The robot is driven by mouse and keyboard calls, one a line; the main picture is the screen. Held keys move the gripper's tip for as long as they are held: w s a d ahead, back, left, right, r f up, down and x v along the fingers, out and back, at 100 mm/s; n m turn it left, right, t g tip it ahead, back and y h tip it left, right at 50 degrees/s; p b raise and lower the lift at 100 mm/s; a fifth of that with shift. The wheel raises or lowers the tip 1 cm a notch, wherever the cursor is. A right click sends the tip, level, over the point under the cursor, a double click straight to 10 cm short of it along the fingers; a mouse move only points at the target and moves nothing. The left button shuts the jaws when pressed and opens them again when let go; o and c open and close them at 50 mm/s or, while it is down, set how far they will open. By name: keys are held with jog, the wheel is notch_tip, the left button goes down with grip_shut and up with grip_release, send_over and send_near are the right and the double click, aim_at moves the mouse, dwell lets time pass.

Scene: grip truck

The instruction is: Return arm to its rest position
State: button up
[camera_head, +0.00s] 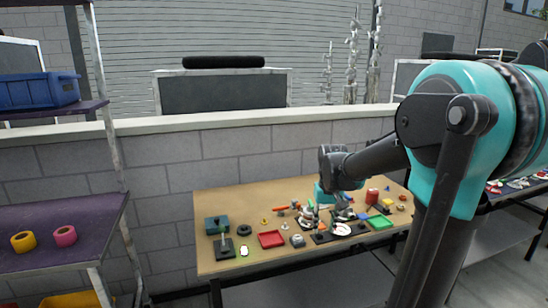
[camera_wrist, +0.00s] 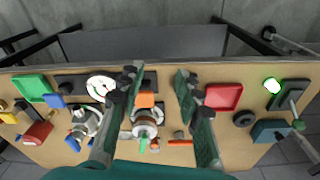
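My arm reaches from the right of the head view over a wooden table (camera_head: 222,262). My gripper (camera_head: 342,208) is above the table's right half, among small parts. In the wrist view my gripper (camera_wrist: 158,78) has its two green-faced fingers well apart, with nothing clasped between them. Below and between the fingers I see a round white and brown part (camera_wrist: 145,128) and an orange block (camera_wrist: 146,100) on the table. The gripper hides part of the table's middle in the head view.
A red tray (camera_head: 271,239), a green tray (camera_head: 380,222) and a dark teal box (camera_head: 217,224) lie on the table with several small parts. A shelf rack (camera_head: 62,218) stands at the left. A block wall (camera_head: 160,150) runs behind the table.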

jog(key=s+d+f+t, duration=0.1)
jog(key=s+f, duration=0.4)
jog(key=s, duration=0.3)
jog(key=s+d+f+t, duration=0.1)
jog(key=s+f+t, duration=0.1)
jog(key=s+f, duration=0.4)
jog(key=shift+s+d+m, duration=0.3)
jog(key=shift+s+d, duration=0.05)
jog(key=shift+s, duration=0.9)
jog(key=shift+c, duration=0.3)
